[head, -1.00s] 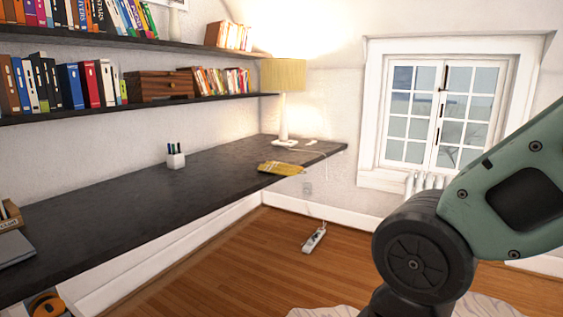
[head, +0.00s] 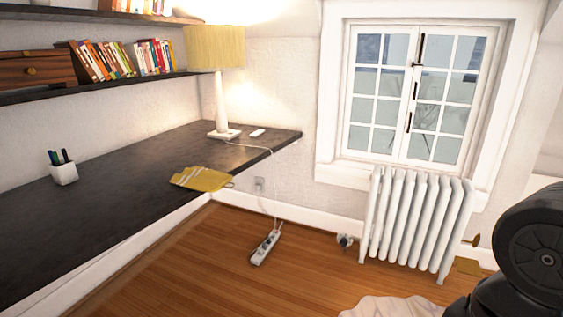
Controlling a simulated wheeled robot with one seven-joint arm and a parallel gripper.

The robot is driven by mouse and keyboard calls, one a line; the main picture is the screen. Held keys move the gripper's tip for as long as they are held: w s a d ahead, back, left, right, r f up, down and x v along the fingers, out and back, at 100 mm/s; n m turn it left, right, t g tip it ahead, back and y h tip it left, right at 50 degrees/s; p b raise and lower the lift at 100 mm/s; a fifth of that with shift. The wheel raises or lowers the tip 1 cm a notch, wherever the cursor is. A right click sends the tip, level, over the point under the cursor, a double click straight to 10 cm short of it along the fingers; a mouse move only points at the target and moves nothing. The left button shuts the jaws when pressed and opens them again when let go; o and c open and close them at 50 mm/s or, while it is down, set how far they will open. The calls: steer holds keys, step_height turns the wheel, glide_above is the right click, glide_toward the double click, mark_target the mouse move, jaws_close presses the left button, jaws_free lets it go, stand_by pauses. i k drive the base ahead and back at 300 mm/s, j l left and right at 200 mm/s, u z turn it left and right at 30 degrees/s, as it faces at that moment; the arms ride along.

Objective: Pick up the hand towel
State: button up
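A yellow cloth with pale markings, which looks like the hand towel (head: 203,179), lies flat on the dark desk (head: 110,205) near its front edge. It is in the middle left of the head view, in front of the lamp. Part of my arm shows at the lower right, well apart from the desk. My gripper is not in view.
A lamp (head: 219,95) stands at the desk's far end, and a white pen cup (head: 63,170) stands at the left. A power strip (head: 265,247) lies on the floor. A radiator (head: 416,220) stands under the window. A pale rug (head: 392,307) lies at the bottom. Open wooden floor fronts the desk.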

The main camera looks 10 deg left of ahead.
mark_target(197, 178)
steer(key=i+l, duration=0.1)
steer(key=i, duration=0.55)
steer(key=i+l+z, duration=0.15)
steer(key=i, duration=0.55)
steer(key=i+j+u, duration=0.1)
steer(key=i+u, duration=0.2)
steer(key=u, duration=0.15)
steer(key=i+u, duration=0.3)
steer(key=u, duration=0.2)
steer(key=i+l+u, duration=0.1)
steer(key=i+u, duration=0.15)
steer(key=u, duration=0.2)
steer(key=i+u, duration=0.7)
steer(key=k+j, duration=0.05)
